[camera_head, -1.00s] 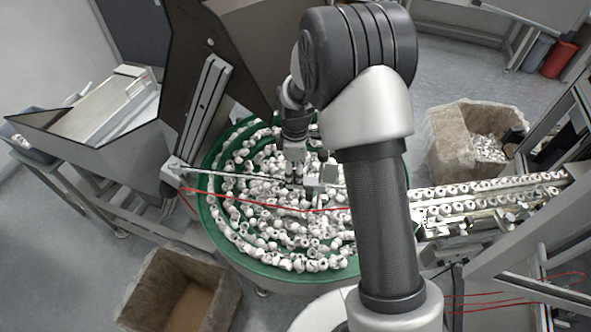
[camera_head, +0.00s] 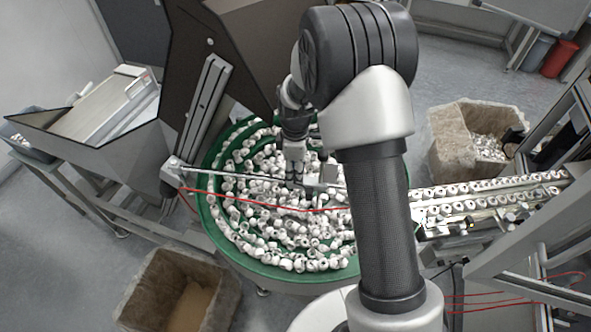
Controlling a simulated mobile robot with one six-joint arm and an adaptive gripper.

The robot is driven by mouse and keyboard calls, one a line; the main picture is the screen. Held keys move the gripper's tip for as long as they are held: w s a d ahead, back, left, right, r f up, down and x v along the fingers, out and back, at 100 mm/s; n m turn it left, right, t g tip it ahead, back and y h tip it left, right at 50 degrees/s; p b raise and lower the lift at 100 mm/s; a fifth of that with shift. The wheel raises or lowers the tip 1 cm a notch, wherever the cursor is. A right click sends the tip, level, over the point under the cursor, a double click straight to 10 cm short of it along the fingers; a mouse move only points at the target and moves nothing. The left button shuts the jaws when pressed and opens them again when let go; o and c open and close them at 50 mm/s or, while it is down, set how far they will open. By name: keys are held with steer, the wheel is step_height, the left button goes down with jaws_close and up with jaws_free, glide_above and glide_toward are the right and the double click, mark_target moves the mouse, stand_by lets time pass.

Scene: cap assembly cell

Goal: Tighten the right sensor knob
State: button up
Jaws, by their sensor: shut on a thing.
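My gripper (camera_head: 294,178) points down over the middle of the green bowl, at the thin metal rod (camera_head: 235,174) that crosses it. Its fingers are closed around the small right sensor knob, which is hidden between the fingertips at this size. A small light sensor block (camera_head: 327,174) sits on the rod just right of the fingers. My arm covers the right part of the rod and bowl.
The green bowl (camera_head: 212,222) holds many white caps. A red cable (camera_head: 262,207) runs across it below the rod. A conveyor (camera_head: 480,212) with cap rows leads right. Cardboard boxes stand front left (camera_head: 150,300) and back right (camera_head: 440,150). A dark hopper panel (camera_head: 190,60) rises behind left.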

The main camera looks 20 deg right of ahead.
steer(key=m+b, duration=0.2)
steer(key=m, duration=0.2)
steer(key=shift+m, duration=0.3)
steer(key=m+b, duration=0.1)
steer(key=m, duration=0.4)
steer(key=shift+b, duration=0.3)
steer(key=m+b, duration=0.1)
steer(key=m, duration=0.4)
steer(key=shift+m, duration=0.4)
steer(key=m, duration=0.5)
steer(key=shift+b, duration=0.4)
steer(key=shift+m, duration=0.3)
steer(key=o, duration=1.1)
